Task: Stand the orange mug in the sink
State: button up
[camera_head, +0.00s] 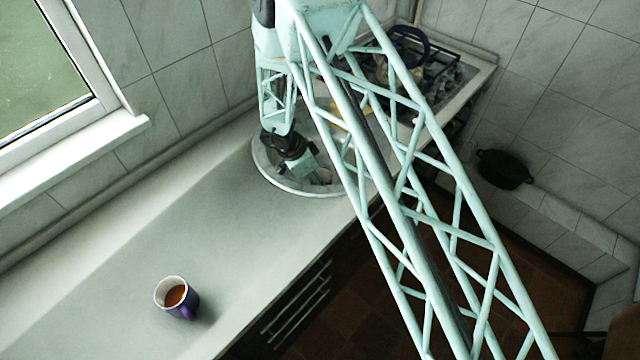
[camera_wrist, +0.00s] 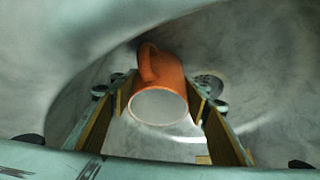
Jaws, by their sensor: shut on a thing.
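The orange mug (camera_wrist: 168,82) shows in the wrist view between the two fingers of my gripper (camera_wrist: 160,103). My gripper is shut on its sides. The mug's pale round end faces the camera, and its handle points up and left in the picture. Grey basin surface surrounds the mug in this view. In the head view my gripper (camera_head: 318,178) is down inside the round sink (camera_head: 283,184), near its front side. My arm hides much of the sink, and the mug cannot be made out there. I cannot tell whether the mug touches the sink's bottom.
A purple mug (camera_head: 186,308) with brown contents stands on the counter (camera_head: 190,235), well left of the sink. A stove (camera_head: 465,75) with a dark-handled pot is behind my arm. A black pot (camera_head: 503,168) sits at the right. The counter between purple mug and sink is clear.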

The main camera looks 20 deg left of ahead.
jog(key=shift+f, duration=0.25)
jog(key=o, duration=0.8)
jog(key=shift+c, duration=0.2)
jog(key=shift+r, duration=0.1)
jog(key=p+v, duration=0.1)
jog(key=v, duration=1.1)
